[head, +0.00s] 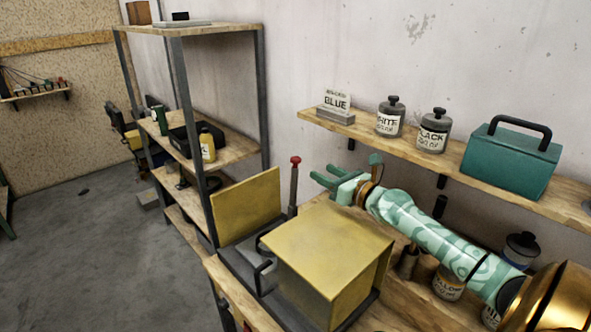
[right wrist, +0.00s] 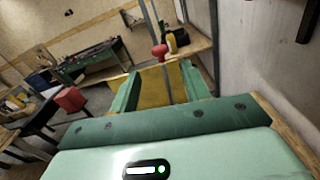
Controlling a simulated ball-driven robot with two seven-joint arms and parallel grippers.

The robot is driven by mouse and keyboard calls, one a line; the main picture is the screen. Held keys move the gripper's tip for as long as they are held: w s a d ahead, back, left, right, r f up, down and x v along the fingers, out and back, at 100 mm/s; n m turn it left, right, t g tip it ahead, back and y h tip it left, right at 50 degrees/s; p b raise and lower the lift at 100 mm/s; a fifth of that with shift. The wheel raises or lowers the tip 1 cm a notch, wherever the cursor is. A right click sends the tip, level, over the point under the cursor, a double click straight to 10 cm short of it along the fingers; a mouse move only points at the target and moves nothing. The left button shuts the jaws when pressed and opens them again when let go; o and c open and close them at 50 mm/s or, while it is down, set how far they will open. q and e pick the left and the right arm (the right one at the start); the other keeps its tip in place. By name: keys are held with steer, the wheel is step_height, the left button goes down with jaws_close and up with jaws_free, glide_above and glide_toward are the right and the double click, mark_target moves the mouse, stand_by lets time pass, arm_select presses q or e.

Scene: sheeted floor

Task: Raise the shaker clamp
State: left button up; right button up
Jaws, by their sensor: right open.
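The shaker is a yellow box-shaped machine (head: 325,255) on the wooden bench, with an upright yellow panel (head: 247,205) at its left. A grey lever with a red knob (head: 295,161) stands upright behind the box, apparently the clamp handle. My right gripper (head: 322,174) is open and empty, just right of the lever and apart from it. In the right wrist view the red knob (right wrist: 159,51) shows ahead, between and beyond the open fingers, with the yellow panel (right wrist: 155,88) behind its stem. My left gripper is not in view.
A wall shelf (head: 450,158) above my right arm holds a BLUE sign, two labelled jars and a teal case (head: 512,158). A tall metal-post rack (head: 190,130) stands left of the shaker. Jars stand on the bench under my arm. Open floor (head: 70,230) lies left.

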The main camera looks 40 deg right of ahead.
mark_target(298, 159)
steer(key=shift+w+f, duration=0.1)
steer(key=shift+f, duration=0.2)
steer(key=shift+w+a+r, duration=0.1)
steer(key=shift+w+r, duration=0.05)
steer(key=shift+w, duration=0.1)
steer(key=w+b, duration=0.1)
steer(key=w, duration=0.2)
steer(key=w+b, duration=0.1)
steer(key=w, duration=0.2)
steer(key=w+a, duration=0.1)
steer(key=w, duration=0.3)
steer(key=shift+w+b, duration=0.1)
steer(key=shift+b, duration=0.3)
steer(key=shift+w, duration=0.5)
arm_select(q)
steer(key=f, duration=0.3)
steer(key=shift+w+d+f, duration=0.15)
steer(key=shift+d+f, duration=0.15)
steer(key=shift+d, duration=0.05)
